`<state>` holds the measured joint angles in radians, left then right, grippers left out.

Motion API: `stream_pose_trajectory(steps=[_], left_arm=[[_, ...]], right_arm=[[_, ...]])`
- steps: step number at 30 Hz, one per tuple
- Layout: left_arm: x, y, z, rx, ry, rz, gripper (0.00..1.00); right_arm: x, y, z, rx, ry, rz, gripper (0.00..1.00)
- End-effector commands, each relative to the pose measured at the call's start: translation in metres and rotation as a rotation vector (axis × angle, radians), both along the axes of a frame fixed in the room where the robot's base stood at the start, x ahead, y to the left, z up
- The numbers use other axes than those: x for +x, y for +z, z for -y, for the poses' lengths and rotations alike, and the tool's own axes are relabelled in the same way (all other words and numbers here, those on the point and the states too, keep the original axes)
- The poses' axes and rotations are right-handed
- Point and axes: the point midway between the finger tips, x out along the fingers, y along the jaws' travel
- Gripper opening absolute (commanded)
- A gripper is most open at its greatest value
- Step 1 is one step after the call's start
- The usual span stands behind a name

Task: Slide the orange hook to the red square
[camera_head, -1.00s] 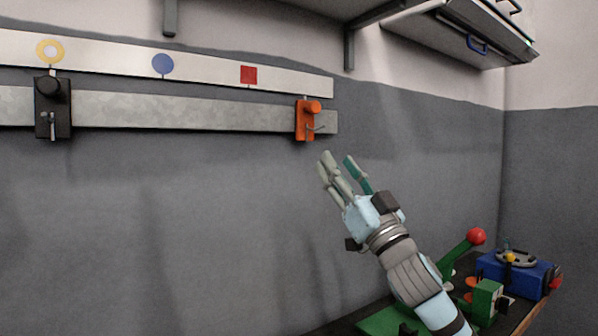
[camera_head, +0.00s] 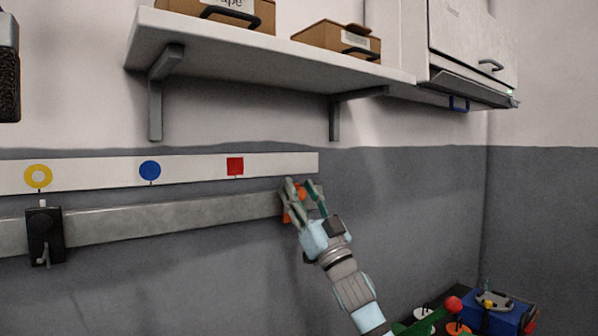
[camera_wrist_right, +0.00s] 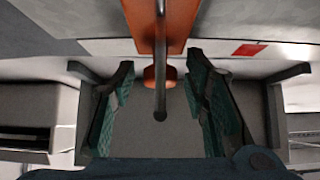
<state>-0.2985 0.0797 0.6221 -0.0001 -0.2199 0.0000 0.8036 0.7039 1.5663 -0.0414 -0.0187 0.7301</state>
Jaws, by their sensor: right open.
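The orange hook (camera_head: 286,214) sits near the right end of the grey metal rail (camera_head: 180,217), mostly hidden behind my right gripper (camera_head: 301,186) in the head view. In the right wrist view the orange hook (camera_wrist_right: 175,28) is at the top middle, its grey peg pointing down between the open fingers of my right gripper (camera_wrist_right: 158,100). The fingers stand either side of it with gaps. The red square (camera_head: 235,166) is on the white strip above the rail, left of the hook. It also shows in the right wrist view (camera_wrist_right: 249,50). My left gripper is not in view.
A black hook (camera_head: 45,235) sits on the rail at the left, under a yellow ring (camera_head: 38,176). A blue circle (camera_head: 150,170) lies between ring and square. A shelf (camera_head: 270,48) with boxes juts out above. The rail between the two hooks is clear.

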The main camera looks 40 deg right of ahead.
Motion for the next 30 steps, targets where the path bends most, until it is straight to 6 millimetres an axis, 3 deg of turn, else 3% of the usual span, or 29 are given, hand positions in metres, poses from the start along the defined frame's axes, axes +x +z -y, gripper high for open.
stream_pose_trajectory(steps=[10, 18, 26, 30], left_arm=[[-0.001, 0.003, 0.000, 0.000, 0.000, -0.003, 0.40], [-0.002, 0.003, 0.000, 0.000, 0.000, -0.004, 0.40], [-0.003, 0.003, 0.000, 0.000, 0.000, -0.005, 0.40], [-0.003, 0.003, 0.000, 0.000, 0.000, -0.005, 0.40]], right_arm=[[0.003, 0.000, 0.000, 0.000, 0.000, -0.001, 0.41], [0.003, 0.001, 0.000, -0.001, -0.001, -0.001, 0.00], [0.002, 0.002, -0.004, -0.001, -0.001, 0.001, 0.00], [0.004, 0.001, -0.030, 0.000, 0.004, 0.002, 0.00]])
